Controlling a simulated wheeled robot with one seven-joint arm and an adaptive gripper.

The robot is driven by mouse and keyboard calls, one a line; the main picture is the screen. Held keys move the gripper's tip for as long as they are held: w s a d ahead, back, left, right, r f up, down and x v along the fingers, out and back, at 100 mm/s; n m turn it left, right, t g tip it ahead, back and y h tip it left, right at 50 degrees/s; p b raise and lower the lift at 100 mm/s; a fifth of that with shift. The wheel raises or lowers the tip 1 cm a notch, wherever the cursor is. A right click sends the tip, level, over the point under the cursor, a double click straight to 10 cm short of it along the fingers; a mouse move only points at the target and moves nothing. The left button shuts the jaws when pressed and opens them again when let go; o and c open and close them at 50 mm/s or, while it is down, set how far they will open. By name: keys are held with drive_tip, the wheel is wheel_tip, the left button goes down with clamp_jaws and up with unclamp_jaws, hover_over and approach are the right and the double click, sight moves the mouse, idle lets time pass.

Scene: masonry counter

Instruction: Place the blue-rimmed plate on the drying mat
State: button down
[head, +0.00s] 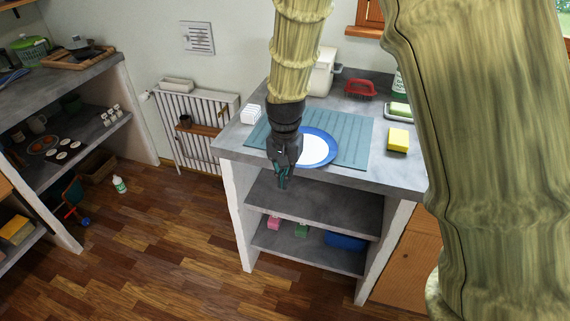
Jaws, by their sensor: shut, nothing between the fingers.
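The blue-rimmed plate (315,147), white in the middle, lies flat on the blue-grey ribbed drying mat (352,135) on the masonry counter. Its left part is hidden behind my gripper. My gripper (282,186) is shut and empty. It points down in front of the plate, at the counter's front edge. Whether it touches the plate cannot be told from this view.
On the counter stand a yellow sponge (398,140), a red brush (360,88), a white container (323,75) and a white rack (250,114). Open shelves (315,207) lie below. A radiator (190,120) stands left, and the wooden floor (150,240) is mostly clear.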

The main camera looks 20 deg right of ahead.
drive_tip(key=w+d, duration=0.1)
drive_tip(key=w+d+f+p, duration=0.1)
drive_tip(key=w, duration=0.1)
drive_tip(key=shift+w+d, duration=0.1)
drive_tip(key=shift+d, duration=0.1)
idle(0.3)
drive_tip(key=w+d+p, duration=0.1)
drive_tip(key=w+d, duration=0.1)
drive_tip(key=w, duration=0.1)
drive_tip(key=w+d, duration=0.2)
drive_tip(key=w, duration=0.1)
drive_tip(key=w+d+p, duration=0.1)
drive_tip(key=w+d, duration=0.2)
drive_tip(key=shift+w+p, duration=0.15)
drive_tip(key=shift+p, duration=0.15)
drive_tip(key=shift+a, duration=0.1)
drive_tip(key=s+a, duration=0.1)
drive_tip(key=s+a+p, duration=0.1)
drive_tip(key=s, duration=0.1)
drive_tip(key=shift+s+a+r+p, duration=0.15)
drive_tip(key=shift+s+a+p, duration=0.05)
drive_tip(key=shift+a+p, duration=0.1)
wheel_tip(320, 180, up, 10)
drive_tip(key=b, duration=0.2)
drive_tip(key=shift+d+b, duration=0.15)
drive_tip(key=shift+b, duration=0.25)
drive_tip(key=shift+w, duration=0.1)
